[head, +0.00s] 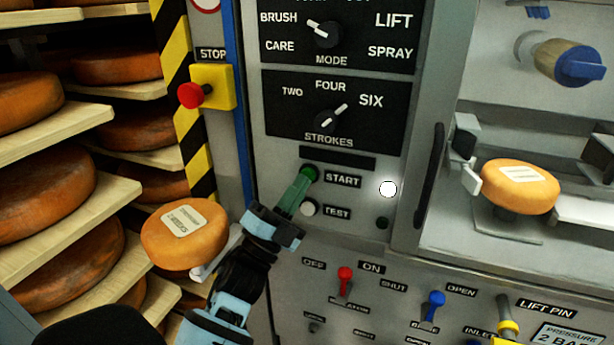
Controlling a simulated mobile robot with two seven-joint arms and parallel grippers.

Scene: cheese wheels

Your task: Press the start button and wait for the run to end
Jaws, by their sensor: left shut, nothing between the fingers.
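The green start button (311,172) is on the grey control panel, left of its START label (343,181). My left gripper (302,181) is shut and empty, its fingertips at the start button and partly covering it. I cannot tell whether the button is pushed in. A round white lamp (388,189) shows bright to the right of the START label. A labelled cheese wheel (519,187) sits inside the machine bay at the right. My right gripper is not in view.
The red stop button (192,95) is up left. The mode knob (326,34) points to BRUSH, the strokes knob (326,122) toward SIX. Another cheese (182,240) is left of my wrist. Shelves of cheeses line the left.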

